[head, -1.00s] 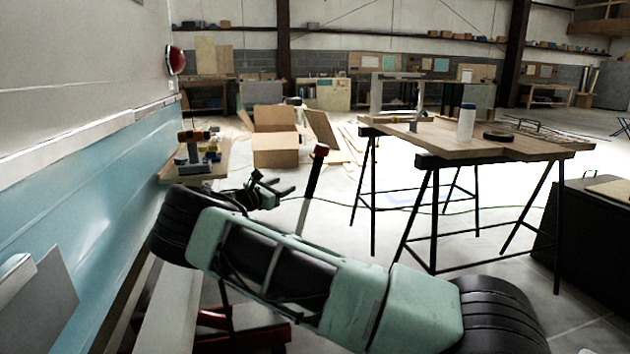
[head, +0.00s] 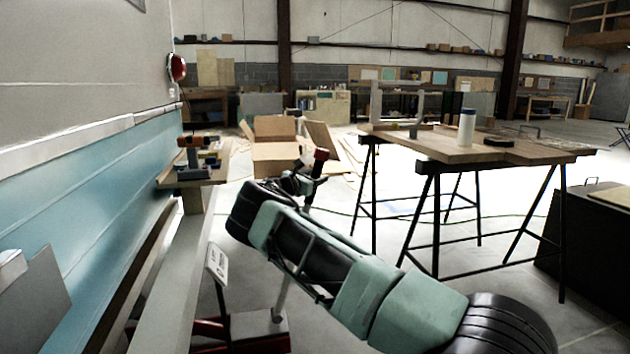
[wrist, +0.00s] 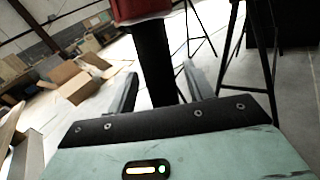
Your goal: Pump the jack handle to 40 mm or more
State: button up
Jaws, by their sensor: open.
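The jack handle is a pole with a red top (head: 321,154) and a black grip (head: 315,170); its grey lower pole (head: 281,300) shows below my arm. The jack (head: 258,325), grey with red parts, sits on the floor at the bottom of the head view. My gripper (head: 302,182) is open at the handle's upper part. In the wrist view the black grip (wrist: 154,60) stands between or just beyond my two open fingers (wrist: 160,78), with the red top (wrist: 140,9) above. I cannot tell whether either finger touches it. My arm hides the middle of the handle.
The blue and white camper side (head: 90,210) runs along the left. A label plate (head: 217,263) stands by the jack. Cardboard boxes (head: 275,158) lie behind. Open floor lies between.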

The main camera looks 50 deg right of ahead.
jog(key=shift+d, duration=0.25)
grip_shut()
jog(key=w+a+r+n, duration=0.1)
jog(key=w+a, duration=0.2)
jog(key=a, duration=0.3)
jog(key=shift+w+r+t+h+p, duration=0.2)
jog(key=shift+w+t+h+p, duration=0.15)
jog(key=shift+h+p, duration=0.1)
grip_release()
jog(key=shift+w+a, duration=0.1)
jog(key=shift+a, duration=0.05)
